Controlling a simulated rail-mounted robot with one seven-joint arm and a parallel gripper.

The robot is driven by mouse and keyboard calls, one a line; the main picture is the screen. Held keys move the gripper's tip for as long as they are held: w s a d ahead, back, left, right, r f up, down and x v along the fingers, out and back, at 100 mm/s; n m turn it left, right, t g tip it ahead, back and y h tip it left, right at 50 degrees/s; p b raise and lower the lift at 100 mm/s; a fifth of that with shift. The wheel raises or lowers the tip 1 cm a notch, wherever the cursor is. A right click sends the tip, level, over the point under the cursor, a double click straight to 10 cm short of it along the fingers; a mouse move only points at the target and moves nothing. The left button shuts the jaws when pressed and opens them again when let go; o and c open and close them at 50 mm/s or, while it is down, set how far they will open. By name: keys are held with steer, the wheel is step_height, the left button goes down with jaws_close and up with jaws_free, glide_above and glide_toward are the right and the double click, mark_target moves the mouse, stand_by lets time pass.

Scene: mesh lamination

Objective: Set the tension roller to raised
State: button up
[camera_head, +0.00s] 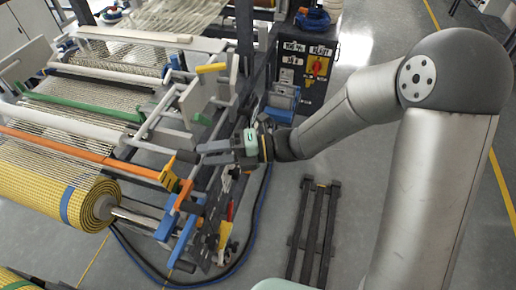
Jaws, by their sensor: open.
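The laminating machine (150,125) fills the left side, with several rollers and bars across it. They include a white roller (60,124), an orange bar (75,153) and a green bar (85,109). I cannot tell for certain which is the tension roller or how high it is set. A yellow handle (211,68) sits on the upper side frame. An orange-yellow lever end (168,178) sits at the right end of the orange bar. My gripper (201,154) is open and empty beside the machine's right side frame, to the right of that lever end, with its fingers pointing left.
A yellow mesh roll (50,185) with a blue band lies at the lower left. Blue and red-yellow levers (182,238) stand low on the frame's front end. A control box (305,68) with a red switch stands behind. A dark floor stand (315,235) and blue hose lie nearby.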

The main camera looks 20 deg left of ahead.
steer(key=b+v, duration=0.1)
steer(key=v, duration=0.9)
steer(key=shift+w+d, duration=0.25)
steer(key=shift+d, duration=0.1)
steer(key=s+d+f+n+t+h, duration=0.1)
steer(key=s+d+n+t+h, duration=0.2)
steer(key=d+n+h, duration=0.5)
steer(key=s+d+f+n+t+h, duration=0.1)
steer(key=s+d+n+t+h, duration=0.3)
steer(key=d+n, duration=1.4)
steer(key=s+n+h, duration=0.2)
steer(key=n+h, duration=0.1)
steer(key=h, duration=0.1)
steer(key=shift+s+d+f+n, duration=0.25)
steer(key=shift+s+d+n, duration=0.05)
steer(key=shift+d, duration=0.05)
stand_by(0.4)
